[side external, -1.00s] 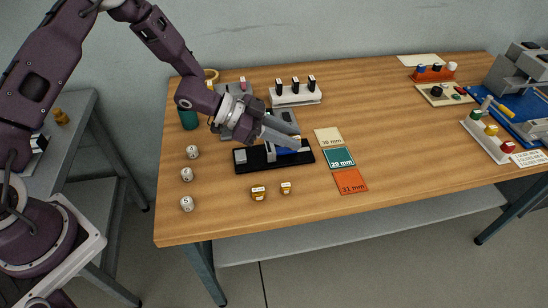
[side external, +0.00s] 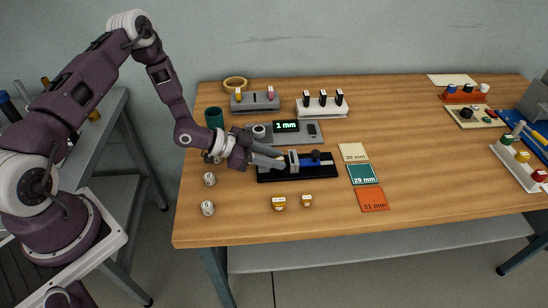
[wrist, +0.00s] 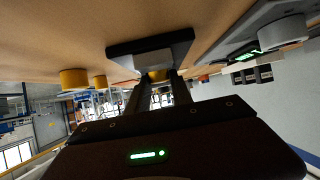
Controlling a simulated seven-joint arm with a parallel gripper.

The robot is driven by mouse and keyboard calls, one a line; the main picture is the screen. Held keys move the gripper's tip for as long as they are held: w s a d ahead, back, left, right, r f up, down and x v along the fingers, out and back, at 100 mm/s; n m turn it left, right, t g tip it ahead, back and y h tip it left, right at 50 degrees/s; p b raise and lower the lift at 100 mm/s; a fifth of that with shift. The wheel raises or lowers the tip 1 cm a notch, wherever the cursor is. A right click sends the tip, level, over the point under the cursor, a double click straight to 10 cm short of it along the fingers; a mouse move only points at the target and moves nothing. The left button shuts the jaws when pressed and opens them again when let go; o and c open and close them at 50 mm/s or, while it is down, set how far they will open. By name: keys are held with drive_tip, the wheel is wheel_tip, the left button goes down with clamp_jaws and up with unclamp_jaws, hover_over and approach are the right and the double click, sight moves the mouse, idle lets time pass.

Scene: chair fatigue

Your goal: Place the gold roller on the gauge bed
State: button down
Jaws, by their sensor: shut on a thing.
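The gauge bed is a long black base (side external: 328,172) with a grey block and a blue slide (side external: 321,157). In the wrist view, a dark block with a grey face (wrist: 150,48), apparently part of the gauge, stands right at my fingertips. My gripper (side external: 283,163) reaches in low from the left, over the bed's left part. It is shut on the gold roller (wrist: 157,76), which shows only partly between the fingers (wrist: 158,86). I cannot tell whether the roller touches the bed. In the side view the roller is hidden.
Two other gold rollers (side external: 279,203) (side external: 307,200) stand in front of the bed. White numbered pieces (side external: 208,208) stand to the left. A grey display unit (side external: 286,127) behind reads "1 mm". Millimetre cards (side external: 364,174) lie to the right. The front right table is clear.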

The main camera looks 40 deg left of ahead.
drive_tip(key=shift+f, duration=0.1)
drive_tip(key=c, duration=1.1)
unclamp_jaws()
drive_tip(key=shift+c, duration=0.2)
